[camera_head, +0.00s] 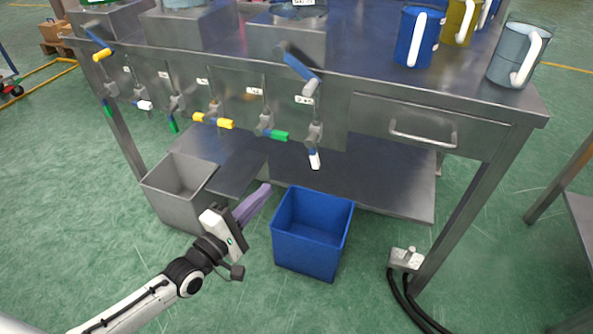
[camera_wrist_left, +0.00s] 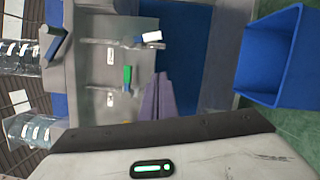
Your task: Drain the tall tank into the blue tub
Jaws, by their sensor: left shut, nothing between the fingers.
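The blue tub (camera_head: 304,254) stands empty on the floor under the front edge of the steel bench, below the right-most valve (camera_head: 314,142). It also shows in the left wrist view (camera_wrist_left: 275,62). Clear tanks (camera_wrist_left: 30,130) show partly at the left of the left wrist view; which is the tall one I cannot tell. In the head view the tanks are cut off at the top edge. My left gripper (camera_head: 262,192) has purple fingers, shut and empty, left of the tub and below the valve row; they also show in the left wrist view (camera_wrist_left: 157,90). My right gripper is out of view.
Several valves with green, white and yellow handles line the bench front (camera_head: 358,130). A grey bin (camera_head: 165,205) stands left of my gripper. Coloured jugs (camera_head: 412,40) stand on the bench. A grey box with black cables (camera_head: 405,260) is right of the tub.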

